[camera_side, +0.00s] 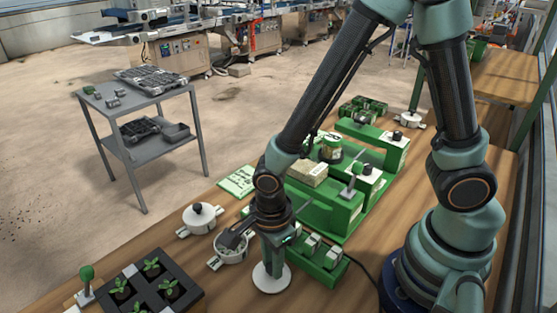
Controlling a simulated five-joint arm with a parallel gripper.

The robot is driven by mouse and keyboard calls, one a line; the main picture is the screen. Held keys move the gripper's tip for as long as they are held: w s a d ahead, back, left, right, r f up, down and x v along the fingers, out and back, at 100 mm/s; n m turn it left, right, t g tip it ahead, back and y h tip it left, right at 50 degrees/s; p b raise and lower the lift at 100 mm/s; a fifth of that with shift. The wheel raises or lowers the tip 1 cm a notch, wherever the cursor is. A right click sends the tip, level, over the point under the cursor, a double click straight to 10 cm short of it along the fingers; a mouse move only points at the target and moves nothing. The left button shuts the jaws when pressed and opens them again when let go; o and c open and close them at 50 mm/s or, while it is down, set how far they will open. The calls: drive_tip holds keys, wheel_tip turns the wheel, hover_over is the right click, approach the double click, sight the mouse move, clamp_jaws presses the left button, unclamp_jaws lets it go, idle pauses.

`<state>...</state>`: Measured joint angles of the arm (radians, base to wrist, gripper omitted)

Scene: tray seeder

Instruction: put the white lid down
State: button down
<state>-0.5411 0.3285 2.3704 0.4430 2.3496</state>
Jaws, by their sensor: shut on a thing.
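The white lid (271,279) is a round flat disc at the lower middle of the side view, right at the lower end of my gripper (272,261). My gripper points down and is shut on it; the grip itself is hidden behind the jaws. The lid is low over the wooden bench, and I cannot tell whether it touches the wood. Just left of my gripper is an open white pot (219,262) with pale contents, partly covered by a dark part of my gripper.
A second white pot, lidded with a dark knob (199,213), stands behind left. A black seedling tray (188,296) is at the front left. The green seeder (325,212) and green blocks (323,259) are close on the right. Some bare bench lies in front of the lid.

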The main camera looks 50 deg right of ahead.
drive_tip(key=shift+f, duration=0.15)
drive_tip(key=c, duration=0.7)
unclamp_jaws()
wheel_tip(320, 180, up, 12)
drive_tip(key=shift+w+d+r+n+t, duration=0.5)
drive_tip(key=shift+d+r+n+t, duration=0.45)
drive_tip(key=shift+d+r+n, duration=1.5)
drive_tip(key=shift+w+d+r+n+t, duration=0.55)
drive_tip(key=shift+d+r+n+t, duration=0.5)
drive_tip(key=shift+d+n, duration=2.55)
drive_tip(key=shift+w+d+r+n+t, duration=0.65)
drive_tip(key=shift+d+r+n, duration=1.2)
drive_tip(key=shift+n, duration=2.5)
drive_tip(key=shift+s+a+r, duration=0.15)
drive_tip(key=shift+a, duration=0.1)
